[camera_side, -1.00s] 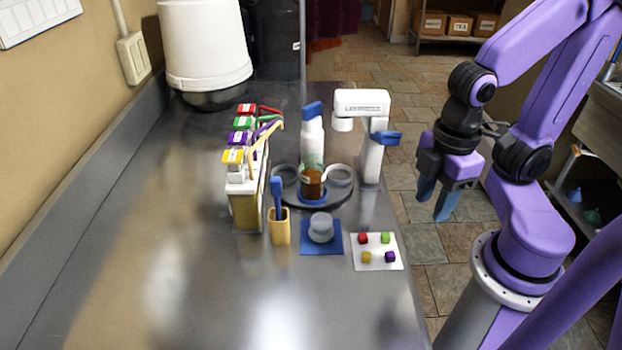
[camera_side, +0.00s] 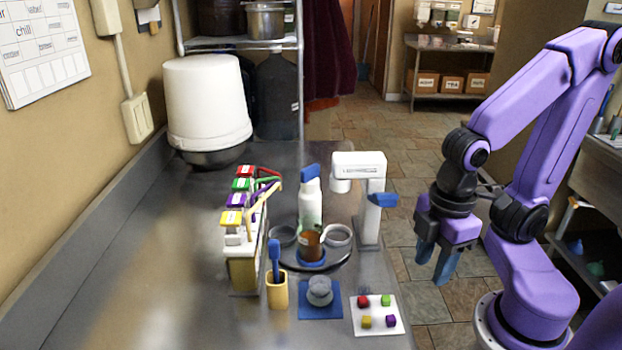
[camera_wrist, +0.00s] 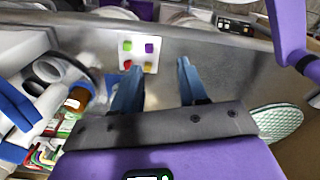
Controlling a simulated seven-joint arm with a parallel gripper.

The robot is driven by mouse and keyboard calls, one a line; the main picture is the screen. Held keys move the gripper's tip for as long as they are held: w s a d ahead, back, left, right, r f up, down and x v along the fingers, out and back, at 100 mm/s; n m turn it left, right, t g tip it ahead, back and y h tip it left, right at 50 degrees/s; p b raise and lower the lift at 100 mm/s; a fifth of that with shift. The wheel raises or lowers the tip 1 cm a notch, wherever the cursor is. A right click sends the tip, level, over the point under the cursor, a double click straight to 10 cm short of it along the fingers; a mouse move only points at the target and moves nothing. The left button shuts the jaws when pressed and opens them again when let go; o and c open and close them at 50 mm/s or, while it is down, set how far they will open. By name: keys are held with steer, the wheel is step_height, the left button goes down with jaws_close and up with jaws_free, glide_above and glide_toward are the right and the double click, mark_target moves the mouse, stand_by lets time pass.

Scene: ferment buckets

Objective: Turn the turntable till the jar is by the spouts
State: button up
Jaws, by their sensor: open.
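The turntable (camera_side: 334,263) is a dark disc on the steel counter, with grey ring holders to the left and right and a blue ring at its front. The amber jar (camera_side: 310,247) stands upright in the blue ring, at the near side of the disc. The spouts (camera_side: 268,189) are curved coloured taps at the left, on a pale tank; the jar is apart from them. My gripper (camera_side: 433,268) hangs open and empty right of the counter, touching nothing. In the wrist view, my open gripper (camera_wrist: 157,78) has the jar (camera_wrist: 77,98) to its left.
A white bottle (camera_side: 310,207) stands behind the jar, and a white dispenser with a blue lever (camera_side: 371,195) to the right. In front are a yellow brush holder (camera_side: 277,290), a blue mat (camera_side: 306,311) with a grey knob, and a white tile (camera_side: 378,330) with coloured cubes.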

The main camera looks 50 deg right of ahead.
steer(key=o, duration=0.3)
steer(key=shift+o, duration=0.7)
steer(key=shift+w+a+r, duration=0.15)
steer(key=shift+w, duration=0.05)
steer(key=w+a+r+m, duration=0.35)
steer(key=w+r, duration=0.25)
steer(key=w, duration=0.3)
step_height(320, 180, up, 14)
steer(key=m, duration=0.9)
glide_above(312, 168)
step_height(312, 168, down, 17)
steer(key=shift+f, duration=0.1)
steer(key=shift+c, duration=0.3)
